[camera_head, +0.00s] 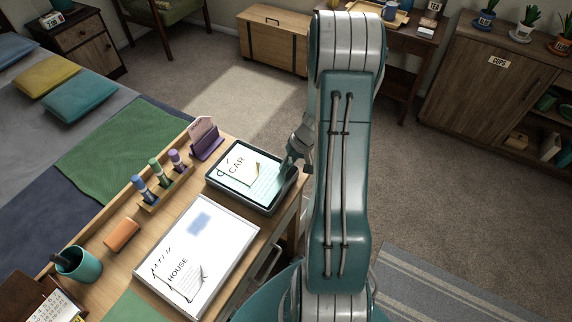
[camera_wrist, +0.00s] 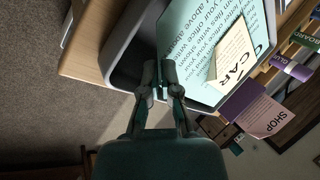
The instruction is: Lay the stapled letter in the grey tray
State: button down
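The letter (camera_wrist: 190,60) is a pale teal printed sheet with a cream slip (camera_wrist: 233,55) marked CAR on it. In the head view the letter (camera_head: 268,186) lies over the grey tray (camera_head: 217,184), within its outline; I cannot tell whether it rests fully on the floor of the tray. The dark tray (camera_wrist: 125,62) shows beside the letter's edge in the wrist view. My gripper (camera_wrist: 160,70) is at the letter's near corner, its fingers close together with the corner between them. In the head view my gripper (camera_head: 292,160) is at the tray's right side.
A white-framed board (camera_head: 222,245) with a HOUSE paper lies nearer on the desk. A rack of bottles (camera_head: 160,188), an orange block (camera_head: 122,234), a teal pen cup (camera_head: 80,264) and a purple card holder (camera_head: 206,145) stand along the left.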

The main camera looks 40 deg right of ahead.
jog(key=c, duration=0.7)
grip_release()
jog(key=shift+d, duration=0.2)
jog(key=v, duration=1.1)
jog(key=shift+d+r, duration=0.25)
jog(key=shift+r, duration=0.1)
jog(key=a+r+n+h, duration=0.3)
jog(key=a+r, duration=1.1)
jog(key=a, duration=0.1)
jog(key=s+a+r+t, duration=0.1)
jog(key=s+a+r, duration=0.1)
jog(key=s+a, duration=0.1)
jog(key=s+a+r+n+t+h, duration=0.1)
jog(key=s+a+r, duration=0.1)
jog(key=s+a, duration=0.2)
jog(key=s+a+r+t+h, duration=0.1)
jog(key=s+a+r, duration=0.1)
jog(key=s+a, duration=0.2)
jog(key=shift+s+a+r+n+t, duration=0.2)
jog(key=shift+a+n+t, duration=0.1)
jog(key=shift+a+n, duration=0.1)
